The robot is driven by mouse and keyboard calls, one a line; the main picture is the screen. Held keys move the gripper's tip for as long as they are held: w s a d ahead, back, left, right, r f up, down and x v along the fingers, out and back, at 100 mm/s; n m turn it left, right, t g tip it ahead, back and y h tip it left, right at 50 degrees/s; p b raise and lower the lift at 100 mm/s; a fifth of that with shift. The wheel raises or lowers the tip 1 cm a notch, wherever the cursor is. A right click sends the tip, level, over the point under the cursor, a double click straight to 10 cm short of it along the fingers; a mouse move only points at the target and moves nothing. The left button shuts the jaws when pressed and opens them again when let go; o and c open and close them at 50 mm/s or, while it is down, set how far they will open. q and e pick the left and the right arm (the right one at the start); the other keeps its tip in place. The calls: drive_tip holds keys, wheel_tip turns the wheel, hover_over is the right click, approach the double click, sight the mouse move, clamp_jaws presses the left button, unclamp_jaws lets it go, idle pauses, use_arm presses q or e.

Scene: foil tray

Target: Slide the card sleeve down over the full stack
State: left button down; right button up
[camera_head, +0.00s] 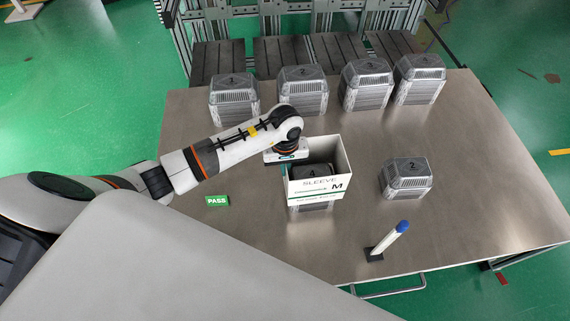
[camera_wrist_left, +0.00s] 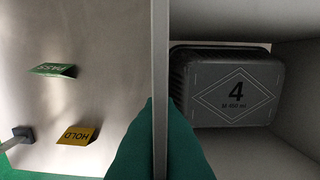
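The white open-ended card sleeve (camera_head: 316,187), marked "SLEEVE" and "M", stands upright around the upper part of a stack of foil trays (camera_head: 311,208). The stack's lower part shows below the sleeve's front edge. In the left wrist view the dark lid marked "4" (camera_wrist_left: 235,95) lies inside the sleeve, below its rim (camera_wrist_left: 160,55). My left gripper (camera_head: 288,158) is at the sleeve's left rear. In the wrist view its green fingers (camera_wrist_left: 160,140) lie on both sides of one sleeve wall, shut on it. My right gripper is not in view.
A stack marked "2" (camera_head: 405,180) stands to the right. Several stacks (camera_head: 303,92) line the table's back. A white, blue-capped stick (camera_head: 390,240) leans in a black base in front. A green PASS sign (camera_head: 217,201) is left; a yellow HOLD sign (camera_wrist_left: 77,136) shows in the wrist view.

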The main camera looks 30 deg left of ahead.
use_arm(q)
drive_tip(key=shift+f+b, duration=3.15)
drive_tip(key=shift+f, duration=0.55)
drive_tip(key=shift+s+f, duration=0.25)
drive_tip(key=c, duration=1.6)
unclamp_jaws()
drive_tip(key=shift+s, duration=0.1)
drive_tip(key=r, duration=1.3)
drive_tip(key=shift+w, duration=0.25)
